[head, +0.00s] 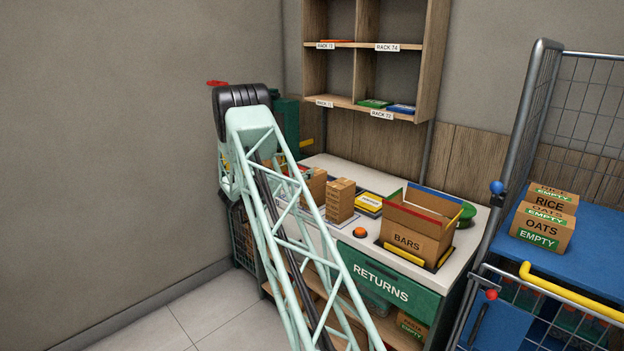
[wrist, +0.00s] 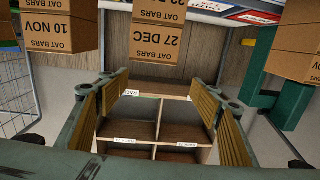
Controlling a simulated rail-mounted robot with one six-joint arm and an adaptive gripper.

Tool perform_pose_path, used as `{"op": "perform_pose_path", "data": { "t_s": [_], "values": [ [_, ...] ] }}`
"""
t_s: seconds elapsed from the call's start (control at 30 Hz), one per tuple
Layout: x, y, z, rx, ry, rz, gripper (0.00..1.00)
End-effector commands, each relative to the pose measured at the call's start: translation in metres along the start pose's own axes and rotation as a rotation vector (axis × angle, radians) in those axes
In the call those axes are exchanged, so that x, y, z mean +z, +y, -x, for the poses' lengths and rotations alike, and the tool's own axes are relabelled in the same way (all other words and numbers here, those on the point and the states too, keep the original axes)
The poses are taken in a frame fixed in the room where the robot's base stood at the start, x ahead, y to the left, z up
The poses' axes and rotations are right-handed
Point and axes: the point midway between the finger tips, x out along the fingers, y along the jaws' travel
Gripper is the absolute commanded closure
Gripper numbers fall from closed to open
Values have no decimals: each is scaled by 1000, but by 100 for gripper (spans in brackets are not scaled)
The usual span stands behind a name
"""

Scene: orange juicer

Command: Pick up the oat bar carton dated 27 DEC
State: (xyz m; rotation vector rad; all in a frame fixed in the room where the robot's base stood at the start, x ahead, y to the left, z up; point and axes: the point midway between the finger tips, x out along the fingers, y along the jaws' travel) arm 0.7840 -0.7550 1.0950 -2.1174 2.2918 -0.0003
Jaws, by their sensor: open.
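The oat bar carton dated 27 DEC (wrist: 157,20) is a brown box at the top middle of the wrist view, its upper part cut off by the frame. My gripper (wrist: 157,85) is open and empty, with its brown-padded fingers spread below that carton in the picture and apart from it. A carton dated 10 NOV (wrist: 58,35) is to its left.
Another oat bar carton (wrist: 285,50) is at the right of the wrist view. An open BARS box (head: 405,240) stands on the right of the worktop (head: 335,163), with an orange button (head: 360,232) to its left. A wire cage trolley (head: 525,130) stands at the right.

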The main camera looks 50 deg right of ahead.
Motion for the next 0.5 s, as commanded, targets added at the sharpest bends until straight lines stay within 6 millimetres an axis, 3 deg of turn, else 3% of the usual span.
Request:
{"op": "perform_pose_path", "data": {
  "t_s": [0.13, 0.5],
  "values": [
    [14, 15, -9, 46, 16, 15, 42],
    [32, 15, -9, 45, 16, 14, 42]
  ]
}}
